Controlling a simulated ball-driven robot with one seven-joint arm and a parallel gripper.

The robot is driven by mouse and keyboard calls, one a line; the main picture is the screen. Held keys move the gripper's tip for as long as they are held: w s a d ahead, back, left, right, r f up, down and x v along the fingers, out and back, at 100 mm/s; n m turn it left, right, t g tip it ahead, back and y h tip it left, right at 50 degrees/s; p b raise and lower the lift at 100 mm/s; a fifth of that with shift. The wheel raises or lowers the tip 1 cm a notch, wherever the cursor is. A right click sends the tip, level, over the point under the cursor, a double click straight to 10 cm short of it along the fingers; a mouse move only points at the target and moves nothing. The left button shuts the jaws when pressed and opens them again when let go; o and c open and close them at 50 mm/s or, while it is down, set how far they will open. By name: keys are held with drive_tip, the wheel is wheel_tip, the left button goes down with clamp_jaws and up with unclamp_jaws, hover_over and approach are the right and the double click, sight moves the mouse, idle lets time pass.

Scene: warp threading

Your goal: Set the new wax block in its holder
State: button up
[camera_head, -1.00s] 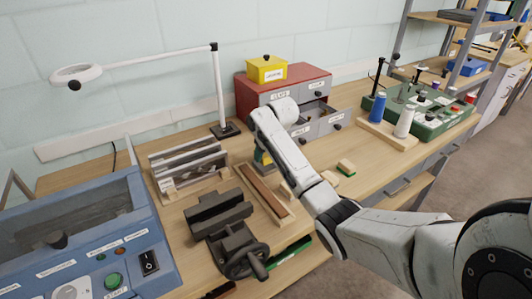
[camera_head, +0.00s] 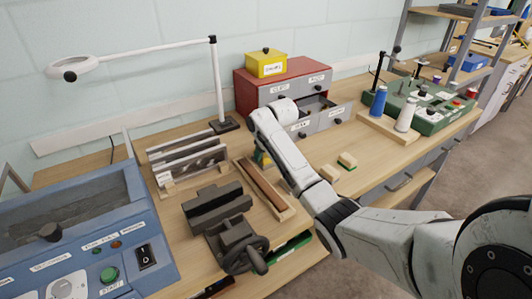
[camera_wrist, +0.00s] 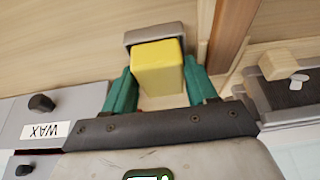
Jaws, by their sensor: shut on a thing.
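The yellow wax block (camera_wrist: 158,68) is between the two green fingers of my gripper (camera_wrist: 155,90) in the wrist view, and the fingers are shut on it. A grey, open-topped holder (camera_wrist: 141,36) shows just beyond the block, its rim partly covered by it. I cannot tell whether the block is inside the holder or above it. In the head view my gripper (camera_head: 261,160) is mostly hidden behind my arm, with only a bit of green and yellow showing, low over the bench beside the drawer cabinet.
The drawer cabinet (camera_head: 244,92) stands behind, with one drawer open; a drawer labelled WAX (camera_wrist: 45,130) is close in the wrist view. A wooden strip (camera_head: 258,184) lies beside the gripper. A dark vise (camera_head: 216,206) is nearer. Small wooden blocks (camera_head: 328,173) lie to the right.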

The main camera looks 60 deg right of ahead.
drive_tip(key=o, duration=1.2)
drive_tip(key=v, duration=1)
drive_tip(key=shift+s+a+r, duration=0.1)
drive_tip(key=shift+s+r, duration=0.05)
drive_tip(key=shift+r, duration=0.25)
